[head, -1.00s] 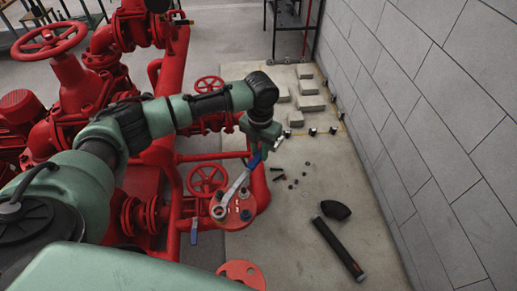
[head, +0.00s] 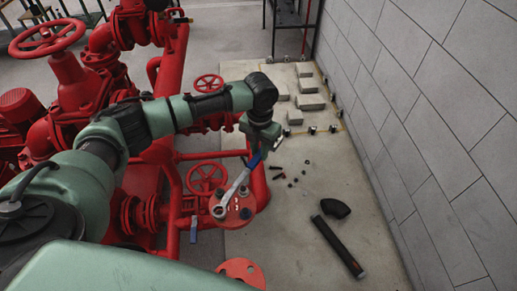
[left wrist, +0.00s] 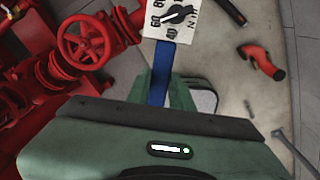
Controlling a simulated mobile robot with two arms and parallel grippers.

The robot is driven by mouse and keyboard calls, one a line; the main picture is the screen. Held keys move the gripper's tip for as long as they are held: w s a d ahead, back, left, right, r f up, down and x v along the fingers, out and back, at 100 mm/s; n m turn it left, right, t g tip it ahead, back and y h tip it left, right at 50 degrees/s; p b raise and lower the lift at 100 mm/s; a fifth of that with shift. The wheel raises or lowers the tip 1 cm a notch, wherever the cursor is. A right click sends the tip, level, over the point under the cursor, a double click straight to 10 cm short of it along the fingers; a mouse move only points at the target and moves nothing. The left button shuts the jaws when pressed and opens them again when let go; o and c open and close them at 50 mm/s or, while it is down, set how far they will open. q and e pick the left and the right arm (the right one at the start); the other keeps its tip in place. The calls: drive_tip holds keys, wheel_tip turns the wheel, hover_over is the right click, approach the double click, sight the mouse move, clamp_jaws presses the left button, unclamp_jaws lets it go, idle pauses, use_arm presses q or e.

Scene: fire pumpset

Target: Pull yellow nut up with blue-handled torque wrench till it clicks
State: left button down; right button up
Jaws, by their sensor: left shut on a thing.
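The torque wrench has a blue handle (head: 254,160) and a grey shaft (head: 238,182) that runs down-left to a red flange (head: 243,206). Its head (head: 219,211) sits over the flange's left side. The yellow nut cannot be made out; the wrench head may hide it. My left gripper (head: 259,147) is shut on the blue handle's upper end. In the left wrist view the blue handle (left wrist: 161,76) runs up from my gripper to a white dial (left wrist: 172,17) with numbers and a black pointer. My right gripper is not in view.
Red pipes and a handwheel (head: 206,178) stand close left of the wrench. A blue-handled valve lever (head: 194,228) is below. A black pipe (head: 338,247), an elbow (head: 335,208) and small loose parts lie on the floor. A grey block wall (head: 430,110) bounds the right.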

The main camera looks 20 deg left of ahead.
use_arm(q)
drive_tip(key=shift+f+b, duration=0.45)
drive_tip(key=shift+f, duration=0.45)
drive_tip(key=shift+d, duration=0.1)
drive_tip(key=s+d+m+p, duration=0.2)
drive_tip(key=s+d+m, duration=0.1)
drive_tip(key=d, duration=0.3)
drive_tip(key=s+d+m+p, duration=0.2)
drive_tip(key=s+d+m, duration=0.1)
drive_tip(key=d+m, duration=0.2)
drive_tip(key=shift+s+d, duration=0.25)
drive_tip(key=shift+d, duration=0.6)
idle(0.6)
drive_tip(key=shift+w+a, duration=0.2)
drive_tip(key=shift+w+a+n, duration=0.2)
drive_tip(key=shift+n, duration=0.1)
drive_tip(key=shift+w+a+r, duration=0.1)
idle(0.4)
drive_tip(key=shift+r, duration=0.15)
